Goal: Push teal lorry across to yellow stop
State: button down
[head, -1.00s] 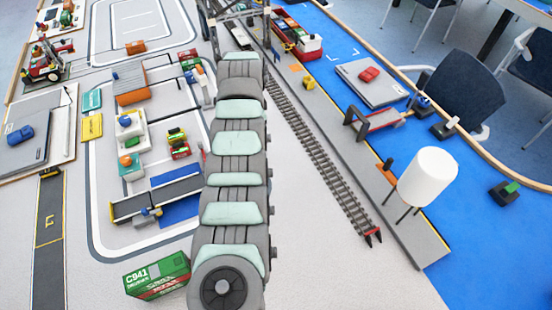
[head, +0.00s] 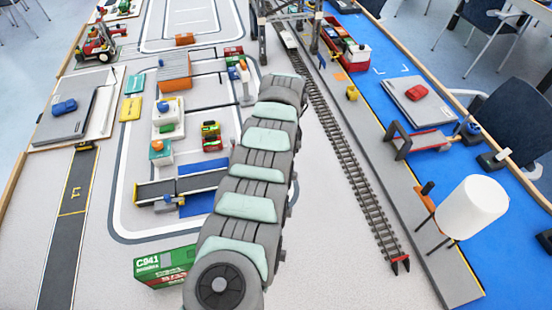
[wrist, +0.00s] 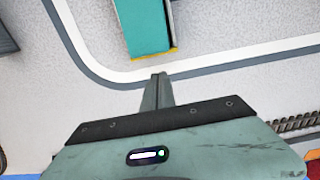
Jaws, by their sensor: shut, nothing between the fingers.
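In the wrist view a long teal body (wrist: 144,24), which looks like the teal lorry, lies at the top with a thin yellow edge at its near end. My gripper (wrist: 158,76) is shut and empty, its fingertips pointing at that end with a small gap of floor and road line between them in the picture. In the head view my arm hides the gripper, and I cannot make out the lorry there. A flat yellow piece (head: 130,108) lies at left beside a flat teal piece (head: 137,83); I cannot tell whether the yellow one is the stop.
A railway track (head: 355,175) runs right of my arm, with a crane (head: 290,25) astride its far end. A green C941 container (head: 165,266) stands close left of my arm. A dark ramp (head: 180,187) lies beyond it. A white tank (head: 471,207) stands at right.

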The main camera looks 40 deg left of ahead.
jog(key=shift+s+a+r+p, duration=0.25)
jog(key=shift+s+p, duration=0.15)
jog(key=shift+p, duration=0.1)
jog(key=shift+s+a+f, duration=0.1)
jog(key=shift+s+f, duration=0.05)
jog(key=shift+s, duration=0.1)
jog(key=shift+s+a, duration=0.35)
jog(key=shift+s, duration=0.2)
